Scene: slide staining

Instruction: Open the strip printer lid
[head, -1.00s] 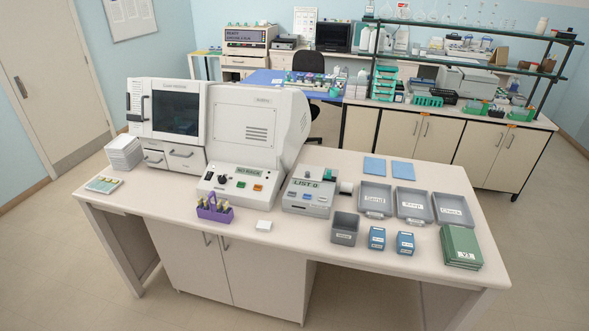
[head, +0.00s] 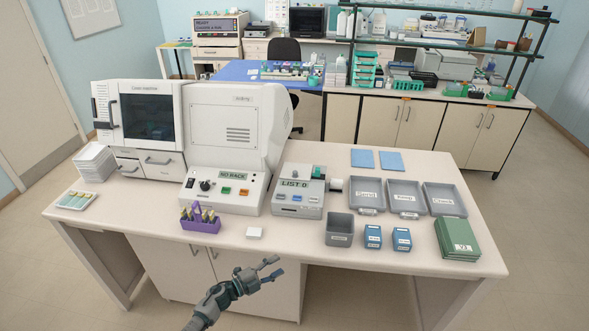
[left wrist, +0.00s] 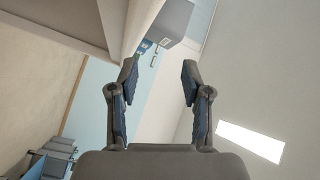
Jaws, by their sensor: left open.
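The strip printer (head: 299,193) is the small grey-white unit labelled "LIST 0" on the table, right of the large white machine, with a paper roll (head: 336,184) at its right side. I cannot tell from here how its lid stands. My left gripper (head: 271,272) is in front of the table's front edge, below and left of the printer, apart from it. It is open and empty. In the left wrist view its two fingers (left wrist: 160,85) stand apart with nothing between them. My right gripper is not in view.
A grey bin (head: 339,232), blue boxes (head: 373,237), labelled trays (head: 404,195) and a green stack (head: 457,238) fill the right. Bare tabletop lies before the printer.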

